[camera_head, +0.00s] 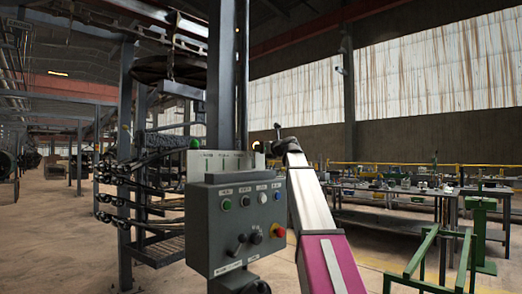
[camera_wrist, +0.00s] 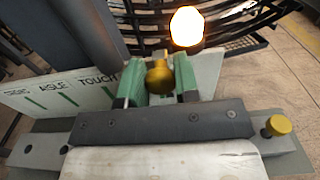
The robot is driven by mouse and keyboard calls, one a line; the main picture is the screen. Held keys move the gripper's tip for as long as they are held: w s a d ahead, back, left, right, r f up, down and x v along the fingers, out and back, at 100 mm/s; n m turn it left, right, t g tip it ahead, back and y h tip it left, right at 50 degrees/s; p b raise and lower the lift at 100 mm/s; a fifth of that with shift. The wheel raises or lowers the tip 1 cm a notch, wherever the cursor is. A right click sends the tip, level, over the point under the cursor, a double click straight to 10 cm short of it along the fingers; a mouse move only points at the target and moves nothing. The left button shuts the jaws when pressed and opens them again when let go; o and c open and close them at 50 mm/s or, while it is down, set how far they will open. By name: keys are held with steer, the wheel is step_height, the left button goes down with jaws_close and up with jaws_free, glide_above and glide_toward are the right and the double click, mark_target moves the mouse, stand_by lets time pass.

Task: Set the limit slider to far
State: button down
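My gripper (camera_wrist: 159,80) shows in the wrist view, with two green fingers a short way apart. A round brass knob (camera_wrist: 159,78) sits between them and nearly fills the gap. I cannot tell whether both fingers press on it. A white panel (camera_wrist: 62,92) with black lettering and green slanted marks stands just beyond at the left; part of its text is hidden. I cannot read a near or far mark. In the head view this white panel (camera_head: 228,163) stands behind a grey control box, and my gripper is not clear there.
A second brass knob (camera_wrist: 277,126) is at the right in the wrist view. A glowing lamp (camera_wrist: 187,27) and a dark post (camera_wrist: 92,32) stand close beyond the fingers. The grey control box (camera_head: 205,235) has several buttons. Workbenches stand at the right, wire racks at the left.

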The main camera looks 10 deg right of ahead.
steer(key=shift+w+d, duration=0.9)
steer(key=shift+d, duration=0.3)
steer(key=c, duration=0.9)
jaws_free()
steer(key=shift+d, duration=0.1)
steer(key=shift+o, duration=0.2)
steer(key=v, duration=1)
steer(key=shift+s+d, duration=0.2)
steer(key=shift+s, duration=0.1)
